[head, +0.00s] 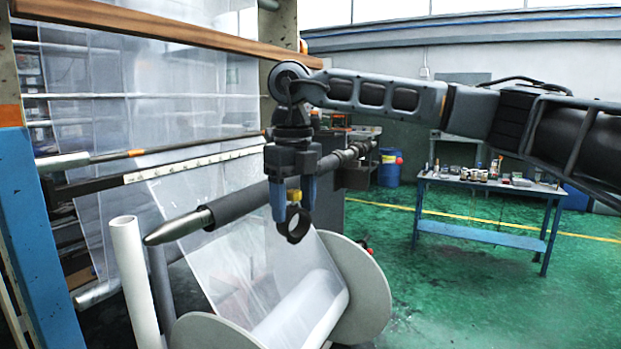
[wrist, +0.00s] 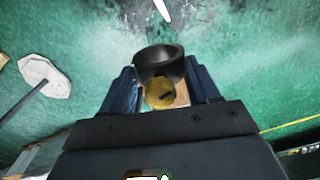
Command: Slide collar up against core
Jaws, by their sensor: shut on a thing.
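The collar is a black ring (head: 304,232) with a yellow knob (head: 294,197) on top. My gripper (head: 293,211) points down, its blue fingers shut on the knob, and the ring hangs below them. In the wrist view the collar (wrist: 158,70) and the knob (wrist: 160,95) sit between the fingers. The core is a dark grey sleeve (head: 238,203) on a shaft whose bare metal tip (head: 175,229) points left toward the camera. The collar is off the shaft, to the right of the tip in the head view; its depth relative to the shaft is unclear.
A film roll with large grey end discs (head: 362,290) stands below. A white upright tube (head: 132,280) and a blue post (head: 45,240) are at left. A blue workbench (head: 490,190) with small items and blue drums (head: 388,170) stand behind. Green floor is clear at right.

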